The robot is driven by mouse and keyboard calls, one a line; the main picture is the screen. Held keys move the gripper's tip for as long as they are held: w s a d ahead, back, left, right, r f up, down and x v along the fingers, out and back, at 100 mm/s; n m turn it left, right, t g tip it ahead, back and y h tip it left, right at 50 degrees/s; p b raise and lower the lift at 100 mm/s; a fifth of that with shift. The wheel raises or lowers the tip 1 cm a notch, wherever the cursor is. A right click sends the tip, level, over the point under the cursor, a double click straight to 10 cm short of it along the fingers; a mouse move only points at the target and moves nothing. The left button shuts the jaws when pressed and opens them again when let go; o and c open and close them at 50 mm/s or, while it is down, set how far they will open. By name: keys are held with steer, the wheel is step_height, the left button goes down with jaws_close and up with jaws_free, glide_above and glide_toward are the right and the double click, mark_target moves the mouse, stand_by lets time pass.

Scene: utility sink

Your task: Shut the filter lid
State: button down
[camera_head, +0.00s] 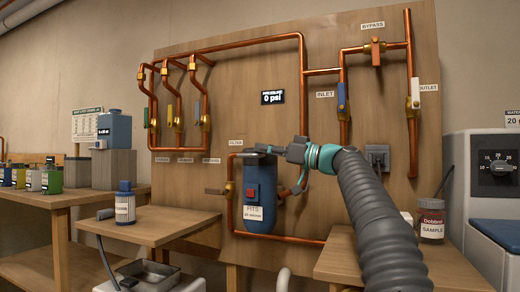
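The blue filter housing (260,200) hangs on the copper piping at the lower middle of the wooden board, below a FILTER label (236,142). It has a red square on its front and a white label near its bottom. A dark piece, which looks like the lid (256,155), lies across its top. I cannot tell whether it is fully closed. My gripper (270,149) is at the top of the housing, at or just above the lid. My arm comes in from the lower right. The fingers are small and dark here, so their opening and any contact are unclear.
Copper pipes and valves cover the board (230,90); a display (272,97) reads 0 psi.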

steer(key=shift+w+d+f, duration=0.15)
steer(key=shift+d+f, duration=0.1)
steer(key=shift+f, duration=0.05)
steer(key=b+v, duration=0.1)
steer(key=v, duration=0.9)
steer(key=s+a+f+m+h+p, duration=0.55)
steer(key=s+f+m+h, duration=0.3)
steer(key=s+f, duration=0.35)
steer(key=s+d+f+m+g+h+p, duration=0.1)
steer(key=s+d+f+h+p, duration=0.1)
steer(key=s+f, duration=0.9)
steer(key=s+d+f+m+g+h+p, duration=0.2)
steer(key=s+d+f+h, duration=0.3)
steer(key=s+f, duration=0.7)
steer(key=s+h, duration=0.2)
steer(key=s, duration=0.3)
steer(key=shift+d+p, duration=0.2)
steer(key=shift+p, duration=0.2)
